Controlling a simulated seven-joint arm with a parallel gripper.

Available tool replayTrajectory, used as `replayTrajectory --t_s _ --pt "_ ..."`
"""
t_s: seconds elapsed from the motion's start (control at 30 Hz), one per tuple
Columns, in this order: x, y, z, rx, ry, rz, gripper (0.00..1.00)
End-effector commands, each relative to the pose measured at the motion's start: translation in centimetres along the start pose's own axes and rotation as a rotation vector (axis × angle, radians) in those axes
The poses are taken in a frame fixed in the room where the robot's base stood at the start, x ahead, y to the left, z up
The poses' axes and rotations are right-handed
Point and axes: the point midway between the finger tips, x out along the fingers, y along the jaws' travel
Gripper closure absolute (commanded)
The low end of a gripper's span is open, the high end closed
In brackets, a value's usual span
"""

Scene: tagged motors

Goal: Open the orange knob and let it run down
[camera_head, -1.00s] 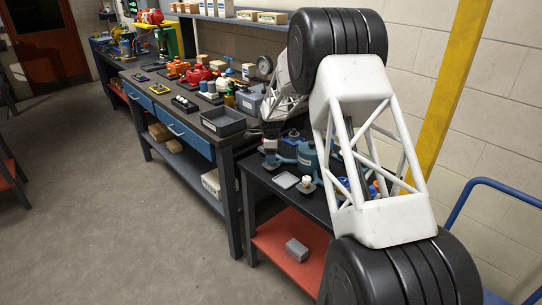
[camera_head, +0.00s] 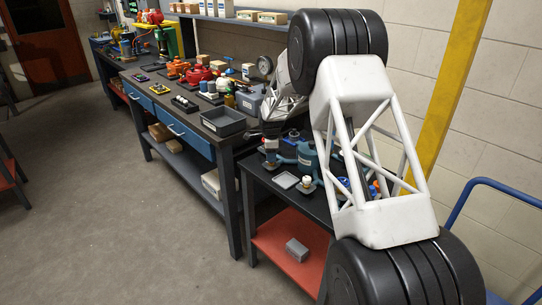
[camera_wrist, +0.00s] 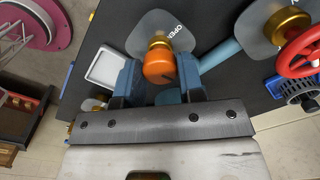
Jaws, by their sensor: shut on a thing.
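The orange knob (camera_wrist: 160,68) sits on a brass collar (camera_wrist: 160,42) in front of a grey plate (camera_wrist: 184,38) marked OPEN. My gripper (camera_wrist: 158,76) has its two blue fingers on either side of the knob and is shut on it. The dark gripper body hides what lies below the knob in the wrist view. In the head view, my gripper (camera_head: 270,146) is low over the dark bench beside a teal body (camera_head: 308,160). The knob cannot be made out there.
A red handwheel (camera_wrist: 302,52) and another brass stem (camera_wrist: 288,22) stand to the right in the wrist view. A shallow grey tray (camera_wrist: 106,68) lies at left. The long workbench (camera_head: 150,75) holds many parts. A blue rail (camera_head: 490,190) stands at right.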

Motion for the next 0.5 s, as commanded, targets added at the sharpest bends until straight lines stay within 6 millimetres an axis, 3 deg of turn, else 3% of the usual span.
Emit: replayTrajectory --t_s 0.5 --pt "0.10 0.02 -0.03 -0.420 0.000 0.001 0.88"
